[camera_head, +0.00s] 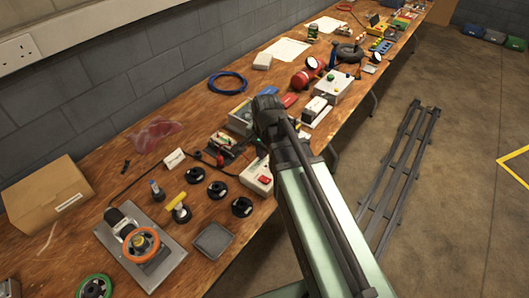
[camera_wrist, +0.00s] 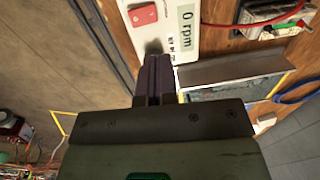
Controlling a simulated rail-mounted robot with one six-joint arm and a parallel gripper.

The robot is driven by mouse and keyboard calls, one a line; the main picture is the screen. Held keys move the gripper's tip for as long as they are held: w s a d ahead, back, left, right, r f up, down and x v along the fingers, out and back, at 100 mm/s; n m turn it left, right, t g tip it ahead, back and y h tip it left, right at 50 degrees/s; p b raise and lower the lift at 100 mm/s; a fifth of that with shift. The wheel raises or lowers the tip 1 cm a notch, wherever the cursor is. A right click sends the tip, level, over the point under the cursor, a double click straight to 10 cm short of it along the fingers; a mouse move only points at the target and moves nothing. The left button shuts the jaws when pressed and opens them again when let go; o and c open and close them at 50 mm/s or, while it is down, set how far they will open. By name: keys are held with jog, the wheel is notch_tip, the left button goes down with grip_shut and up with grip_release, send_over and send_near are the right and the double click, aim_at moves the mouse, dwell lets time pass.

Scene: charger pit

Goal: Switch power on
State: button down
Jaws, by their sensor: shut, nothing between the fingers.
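The white power box (camera_head: 250,177) with its red switch (camera_head: 265,180) sits near the table's front edge, just left of my arm in the head view. In the wrist view the white box (camera_wrist: 178,48) is at the top, with the red switch (camera_wrist: 143,14) and a display (camera_wrist: 187,27) reading 0 rpm. My gripper (camera_wrist: 158,58) is shut and empty. Its fingertips overlap the box's face below the red switch in the picture; I cannot tell whether they touch it. In the head view my arm hides the gripper.
A grey plate with an orange-rimmed wheel (camera_head: 141,245) stands to the left, with several black rings and a yellow-handled tool (camera_head: 177,204) nearby. A cardboard box (camera_head: 45,196) is at the far left. Wires (camera_head: 221,146) lie behind the power box. A dark rack (camera_head: 403,170) lies on the floor.

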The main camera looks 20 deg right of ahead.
jog(key=r+p, duration=0.2)
jog(key=r, duration=0.1)
jog(key=r+p, duration=0.1)
jog(key=r, duration=0.1)
jog(key=shift+w+a, duration=0.15)
jog(key=shift+w, duration=0.1)
jog(key=shift+f, duration=0.1)
jog(key=s+a+n, duration=0.2)
jog(key=s+n, duration=0.7)
jog(key=n, duration=0.2)
jog(key=shift+g+h, duration=0.3)
jog(key=shift+g, duration=0.1)
